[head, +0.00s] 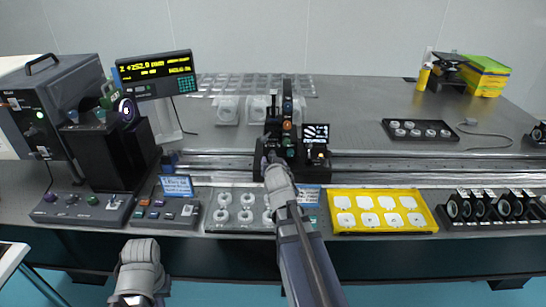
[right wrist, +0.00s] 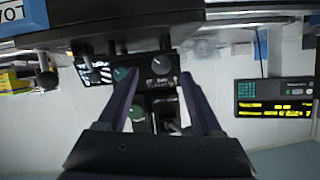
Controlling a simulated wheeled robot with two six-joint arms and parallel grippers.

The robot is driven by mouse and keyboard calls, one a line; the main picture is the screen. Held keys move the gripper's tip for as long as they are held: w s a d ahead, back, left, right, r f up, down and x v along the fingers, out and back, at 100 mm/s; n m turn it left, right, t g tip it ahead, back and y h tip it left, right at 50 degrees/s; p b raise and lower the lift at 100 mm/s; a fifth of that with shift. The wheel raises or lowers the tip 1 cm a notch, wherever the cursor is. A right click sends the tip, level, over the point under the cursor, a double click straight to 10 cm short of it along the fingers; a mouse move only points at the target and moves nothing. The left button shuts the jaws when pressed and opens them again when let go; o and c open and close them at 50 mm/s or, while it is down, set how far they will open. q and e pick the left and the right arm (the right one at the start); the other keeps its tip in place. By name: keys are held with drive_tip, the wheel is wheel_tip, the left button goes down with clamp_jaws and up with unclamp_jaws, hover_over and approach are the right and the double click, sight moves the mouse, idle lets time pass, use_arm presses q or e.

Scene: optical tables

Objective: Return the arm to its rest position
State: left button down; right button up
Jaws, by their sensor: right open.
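My right arm (head: 296,230) reaches from the bottom centre over the table's front edge to a dark upright instrument (head: 288,125) on the rail. My right gripper (right wrist: 158,82) is open, with its two dark fingers apart and nothing held between them. In the right wrist view, a black control panel with knobs (right wrist: 158,66) shows between and beyond the fingertips. I cannot tell whether the fingers touch it. In the head view the right fingers are hard to make out against the instrument.
A yellow tray (head: 337,229) of white pieces lies right of my arm, and a tray of white rings (head: 212,226) lies left. A small screen (head: 316,131) stands beside the instrument. A display (head: 157,72) stands at the back left. Black mounts (head: 490,205) stand at the right.

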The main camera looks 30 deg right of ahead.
drive_tip(key=shift+v, duration=1)
drive_tip(key=s+a+f+n+g+y+p, duration=0.1)
drive_tip(key=s+a+f+g, duration=0.1)
drive_tip(key=a, duration=0.4)
drive_tip(key=s+a+f+n+g+y+p, duration=0.1)
drive_tip(key=s+a+f+n+g, duration=0.1)
drive_tip(key=a, duration=0.5)
drive_tip(key=s+a+f+n+g+y+p, duration=0.1)
drive_tip(key=a+f+n+g+y+p, duration=0.1)
drive_tip(key=a, duration=0.5)
drive_tip(key=shift+s+a+f, duration=0.1)
drive_tip(key=shift+s+f, duration=0.05)
drive_tip(key=shift+s, duration=0.25)
drive_tip(key=s+a+f+n+g+y+p, duration=0.1)
drive_tip(key=s+a+n+g, duration=0.5)
drive_tip(key=s+a, duration=0.7)
drive_tip(key=shift+s+a+n+p, duration=0.35)
drive_tip(key=shift+s+p, duration=0.45)
drive_tip(key=shift+s, duration=0.4)
